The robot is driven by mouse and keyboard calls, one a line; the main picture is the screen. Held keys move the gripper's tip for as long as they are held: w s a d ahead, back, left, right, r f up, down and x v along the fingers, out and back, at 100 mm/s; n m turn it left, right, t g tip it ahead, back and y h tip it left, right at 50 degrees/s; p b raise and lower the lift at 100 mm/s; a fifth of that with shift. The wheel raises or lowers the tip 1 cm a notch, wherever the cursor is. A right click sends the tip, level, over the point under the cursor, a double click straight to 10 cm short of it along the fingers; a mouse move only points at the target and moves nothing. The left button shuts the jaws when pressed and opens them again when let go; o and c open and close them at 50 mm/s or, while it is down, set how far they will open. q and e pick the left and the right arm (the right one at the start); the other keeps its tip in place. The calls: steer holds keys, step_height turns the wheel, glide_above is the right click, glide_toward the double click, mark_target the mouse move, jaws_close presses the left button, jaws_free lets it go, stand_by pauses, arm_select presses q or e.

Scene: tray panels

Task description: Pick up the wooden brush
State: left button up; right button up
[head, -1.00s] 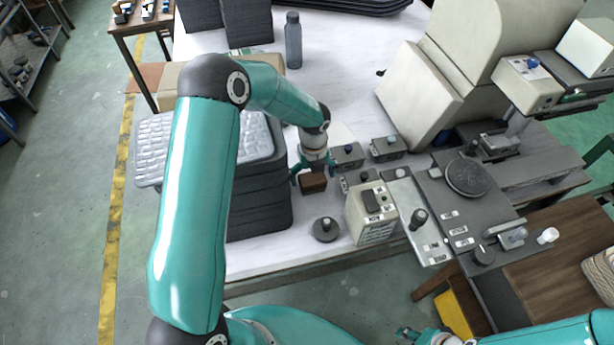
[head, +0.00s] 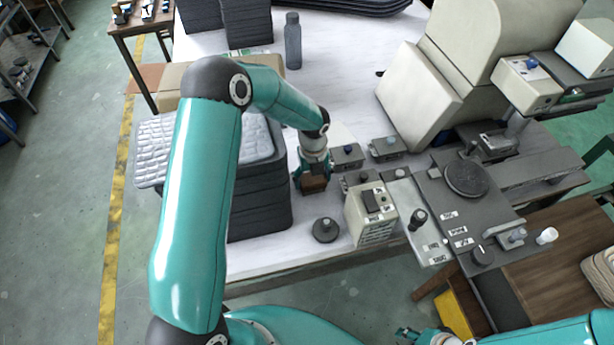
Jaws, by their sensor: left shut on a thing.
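The wooden brush (head: 314,184) is a small brown block on the white table, between the stack of dark trays and the beige control box. My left gripper (head: 312,174) points down from above and is shut on the brush, with its teal fingers at the brush's sides. The fingers hide part of the brush, and I cannot tell whether it is clear of the table. My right gripper (head: 408,334) is at the bottom edge, far from the brush; its fingers are too small to read.
The dark tray stack (head: 262,205) stands close left of the brush. A round dark knobbed weight (head: 325,230) is in front. A beige control box (head: 371,214) and small grey switch boxes (head: 347,156) stand close right. A grey bottle (head: 292,42) is at the back.

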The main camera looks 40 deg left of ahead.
arm_select(q)
step_height(320, 180, up, 20)
steer(key=b, duration=0.2)
stand_by(0.4)
